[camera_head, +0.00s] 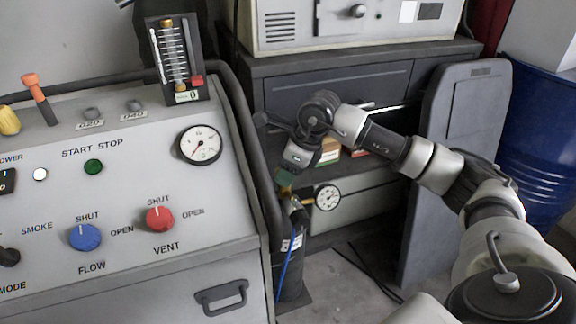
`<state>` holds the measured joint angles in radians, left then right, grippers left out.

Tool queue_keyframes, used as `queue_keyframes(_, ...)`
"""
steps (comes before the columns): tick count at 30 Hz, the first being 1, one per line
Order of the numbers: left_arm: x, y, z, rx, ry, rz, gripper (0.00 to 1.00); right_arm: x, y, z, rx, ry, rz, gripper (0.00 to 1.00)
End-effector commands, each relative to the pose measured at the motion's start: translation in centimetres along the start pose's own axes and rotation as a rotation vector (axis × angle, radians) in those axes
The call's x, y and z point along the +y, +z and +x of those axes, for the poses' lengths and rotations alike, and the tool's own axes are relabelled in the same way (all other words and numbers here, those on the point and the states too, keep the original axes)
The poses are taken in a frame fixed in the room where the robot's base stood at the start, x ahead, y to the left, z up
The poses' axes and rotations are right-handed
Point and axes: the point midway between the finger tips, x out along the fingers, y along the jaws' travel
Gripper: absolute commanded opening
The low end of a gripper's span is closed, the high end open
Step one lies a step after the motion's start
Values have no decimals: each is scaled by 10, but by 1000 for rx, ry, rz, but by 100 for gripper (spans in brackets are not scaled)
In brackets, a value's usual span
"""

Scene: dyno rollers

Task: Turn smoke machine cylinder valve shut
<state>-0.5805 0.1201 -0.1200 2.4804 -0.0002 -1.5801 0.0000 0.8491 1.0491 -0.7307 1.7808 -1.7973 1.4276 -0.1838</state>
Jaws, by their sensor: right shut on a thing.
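The smoke machine (130,215) fills the left side, with a blue FLOW knob (85,237) and a red VENT knob (160,219), each labelled SHUT and OPEN. A dark gas cylinder (291,275) stands at its right side. A brass fitting and a round pressure gauge (327,198) are at its top. My right arm reaches in from the right. My right gripper (288,178) points down over the cylinder top and is shut on the cylinder valve (285,188), which it mostly hides. The valve's turn position cannot be told. My left gripper is not in view.
A black tube frame (246,130) edges the machine close to my gripper. Behind stands a dark cabinet (385,75) with boxes on its shelf and a grey device (350,22) on top. A blue hose (285,268) runs down the cylinder. A blue drum (540,140) is at right.

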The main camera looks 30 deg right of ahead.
Motion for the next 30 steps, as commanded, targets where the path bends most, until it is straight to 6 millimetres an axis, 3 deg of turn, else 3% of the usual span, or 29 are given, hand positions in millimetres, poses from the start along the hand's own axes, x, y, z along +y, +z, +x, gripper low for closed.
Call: queue_keyframes(30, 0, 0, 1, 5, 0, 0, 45, 7, 4, 1, -2, -369, 888, 31)
